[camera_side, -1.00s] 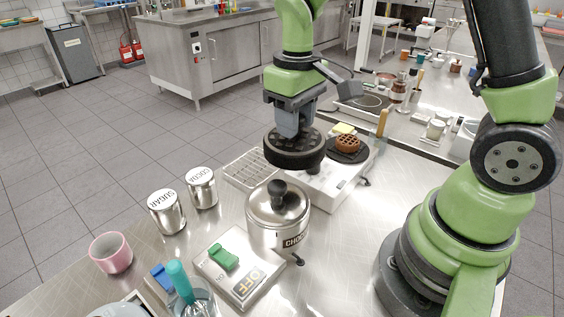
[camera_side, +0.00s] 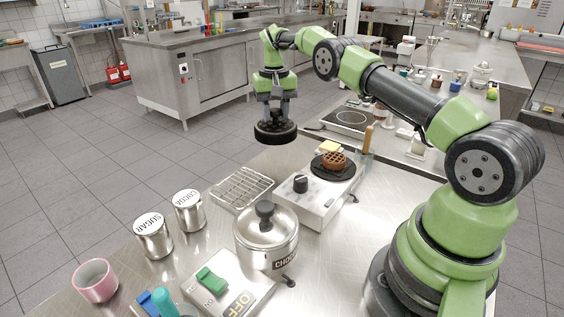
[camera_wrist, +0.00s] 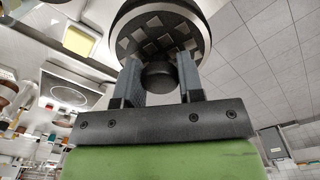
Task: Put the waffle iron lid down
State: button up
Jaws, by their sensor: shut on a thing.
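The waffle iron lid (camera_side: 275,132) is a thick, dark round disc. My gripper (camera_side: 273,116) is shut on its knob and holds it in the air, behind and left of the waffle iron in the side view. In the wrist view the knob (camera_wrist: 158,76) sits between the two fingers and the lid's gridded face (camera_wrist: 158,34) shows. The waffle iron base (camera_side: 318,204) is a white box with a black knob and a dark round plate (camera_side: 343,174).
A wire rack (camera_side: 241,188) lies left of the iron. A steel pot (camera_side: 267,243) stands in front of it, with cocoa (camera_side: 189,211) and sugar (camera_side: 153,237) tins to the left. A yellow block (camera_side: 330,147) and wooden handle (camera_side: 368,138) are behind. A hotplate (camera_side: 350,119) sits farther back.

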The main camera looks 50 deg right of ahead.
jog(key=shift+s+d+f+m, duration=0.1)
jog(key=shift+d+f+m, duration=0.2)
jog(key=shift+d, duration=0.25)
jog(key=shift+s+d+f+m, duration=0.1)
jog(key=shift+d+f+m, duration=0.2)
jog(key=shift+d, duration=0.25)
jog(key=shift+f, duration=3.95)
jog(key=shift+f, duration=0.15)
jog(key=o, duration=1)
jog(key=shift+o, duration=0.2)
